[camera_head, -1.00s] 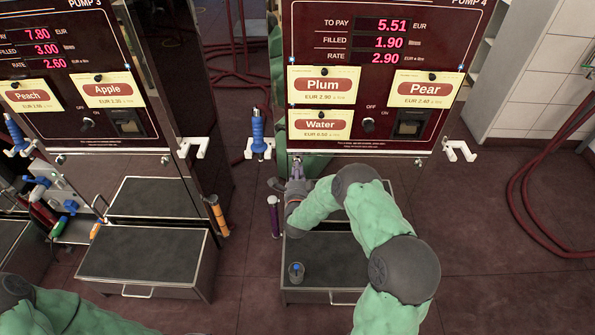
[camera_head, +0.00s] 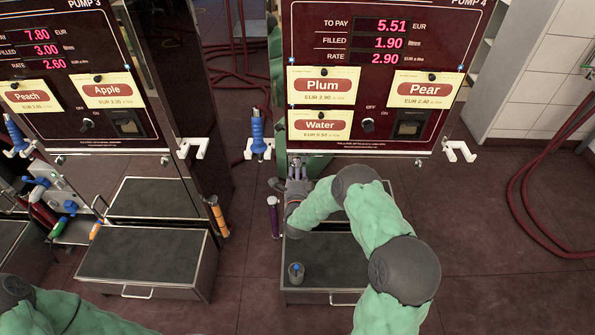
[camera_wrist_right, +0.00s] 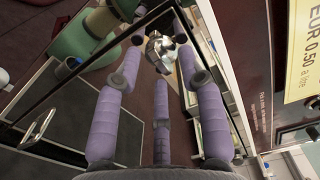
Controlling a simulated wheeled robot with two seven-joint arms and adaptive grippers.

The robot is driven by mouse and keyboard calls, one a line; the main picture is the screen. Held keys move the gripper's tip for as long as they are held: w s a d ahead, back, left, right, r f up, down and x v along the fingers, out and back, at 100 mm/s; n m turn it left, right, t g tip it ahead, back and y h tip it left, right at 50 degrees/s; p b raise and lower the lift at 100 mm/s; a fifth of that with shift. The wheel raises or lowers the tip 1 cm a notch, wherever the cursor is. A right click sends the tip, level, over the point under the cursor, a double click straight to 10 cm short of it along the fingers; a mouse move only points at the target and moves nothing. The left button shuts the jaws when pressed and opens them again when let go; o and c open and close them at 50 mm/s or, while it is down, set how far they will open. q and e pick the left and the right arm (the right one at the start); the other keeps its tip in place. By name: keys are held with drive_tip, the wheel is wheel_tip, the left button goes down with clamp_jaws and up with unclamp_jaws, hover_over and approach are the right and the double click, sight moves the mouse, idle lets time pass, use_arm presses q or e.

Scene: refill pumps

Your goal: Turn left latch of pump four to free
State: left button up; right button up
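Pump four (camera_head: 300,45) has a dark red panel with Plum, Pear and Water cards. My right gripper (camera_head: 297,168) is just under the panel's lower left corner, where the fingers hide or crowd the left latch; I cannot tell its position. A small matching latch shows at the lower right corner (camera_head: 418,162). My left gripper is out of view.
A blue nozzle (camera_head: 257,132) hangs in a white holder left of the panel. A purple-handled tube (camera_head: 274,216) stands beside the pump's base. A grey can with a blue top (camera_head: 296,272) is on the lower drawer. Pump three (camera_head: 85,90) stands at the left.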

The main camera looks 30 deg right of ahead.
drive_tip(key=v, duration=1.2)
idle(0.3)
drive_tip(key=s+a+f+n+g+y+p, duration=0.4)
drive_tip(key=a+f+n+g+y, duration=0.2)
drive_tip(key=a+f+n+y, duration=0.5)
drive_tip(key=s+a+n+g+y+p, duration=0.1)
drive_tip(key=s+a+n+g, duration=0.3)
drive_tip(key=s, duration=0.5)
drive_tip(key=s+a+n+g+y+p, duration=0.1)
drive_tip(key=s+a+n+g+p, duration=0.1)
drive_tip(key=s+a+n+g, duration=0.2)
drive_tip(key=s+a+n, duration=0.3)
drive_tip(key=s, duration=0.3)
drive_tip(key=shift+s+a+f+g+y, duration=0.25)
drive_tip(key=shift+s+f+g+y, duration=0.05)
drive_tip(key=shift+s+f+g, duration=0.1)
